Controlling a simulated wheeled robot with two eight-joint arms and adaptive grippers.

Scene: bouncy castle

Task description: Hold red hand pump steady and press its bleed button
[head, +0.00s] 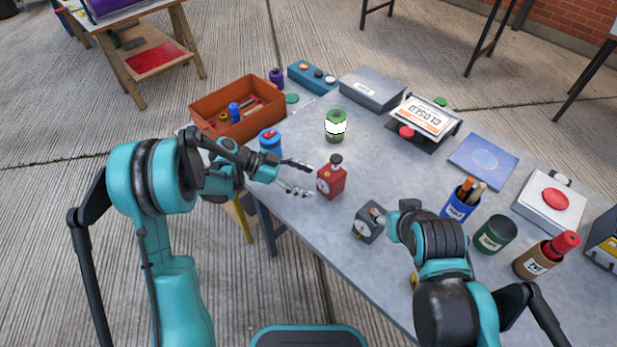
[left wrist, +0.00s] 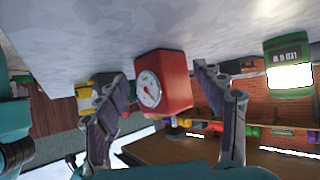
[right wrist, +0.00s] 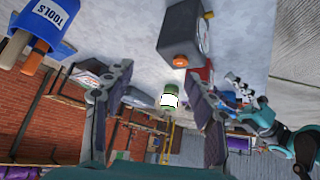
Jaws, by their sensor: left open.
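The red hand pump (head: 331,181) stands upright on the grey table, with a black knob on top. In the left wrist view the pump (left wrist: 176,76) appears upside down, its white gauge facing the camera. My left gripper (head: 298,179) is open beside it at the left, its fingertips close to the pump; the left wrist view shows the pump between the spread fingers, and no grip on it is visible. My right gripper (right wrist: 160,80) is open, facing a grey device with an orange button (right wrist: 184,38). A bit of the red pump shows behind that device. I cannot make out the bleed button.
The grey gauge device (head: 367,226) stands right of the red pump, near my right arm. A green canister (head: 335,128) and a blue bottle (head: 270,144) stand behind. An orange bin (head: 196,112) is at the left; a blue cup (head: 455,212) is at the right.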

